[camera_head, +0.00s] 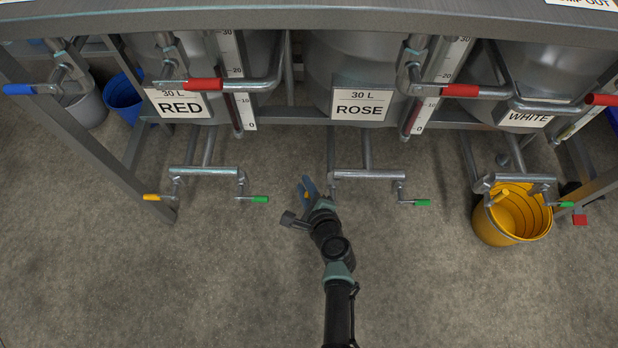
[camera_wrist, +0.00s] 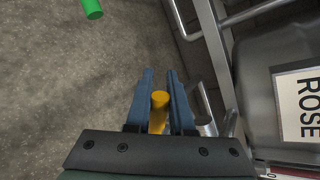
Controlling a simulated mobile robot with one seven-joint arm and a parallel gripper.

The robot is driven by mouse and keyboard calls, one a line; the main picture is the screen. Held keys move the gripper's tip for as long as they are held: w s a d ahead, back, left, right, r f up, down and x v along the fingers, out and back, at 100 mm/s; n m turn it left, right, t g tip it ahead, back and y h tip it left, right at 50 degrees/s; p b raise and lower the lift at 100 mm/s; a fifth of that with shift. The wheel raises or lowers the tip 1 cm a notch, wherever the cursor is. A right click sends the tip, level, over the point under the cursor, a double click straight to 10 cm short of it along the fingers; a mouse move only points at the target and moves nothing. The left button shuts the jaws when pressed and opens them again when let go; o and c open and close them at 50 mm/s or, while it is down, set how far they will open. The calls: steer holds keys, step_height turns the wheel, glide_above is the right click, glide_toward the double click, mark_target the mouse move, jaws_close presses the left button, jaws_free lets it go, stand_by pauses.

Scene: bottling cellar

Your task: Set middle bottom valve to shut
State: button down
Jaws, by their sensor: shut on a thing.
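The middle tank is the grey one with the ROSE sign (camera_head: 361,106). Below it a low outlet pipe (camera_head: 368,175) runs crosswise, with a green-handled lever (camera_head: 421,203) at its right end pointing right. At its left end is my gripper (camera_head: 307,187). In the wrist view my gripper (camera_wrist: 160,95) has its two blue fingers on either side of a yellow lever handle (camera_wrist: 159,98), shut on it. The rounded end of the handle shows between the fingers. In the head view this handle is mostly hidden by the gripper, and I cannot tell the lever's exact angle.
The RED tank's low pipe (camera_head: 205,171) has a yellow lever (camera_head: 152,197) and a green lever (camera_head: 259,199), close left of my gripper. Red-handled levers (camera_head: 205,84) sit higher up. A yellow bucket (camera_head: 512,222) stands under the WHITE tank's outlet. The floor in front is clear.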

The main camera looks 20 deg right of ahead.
steer(key=shift+a+f+n+g+h+p, duration=0.1)
steer(key=shift+f+n+g+h+p, duration=0.7)
steer(key=shift+f+n+h+p, duration=1.1)
steer(key=shift+f, duration=0.3)
steer(key=c, duration=0.8)
jaws_free()
steer(key=shift+r, duration=0.1)
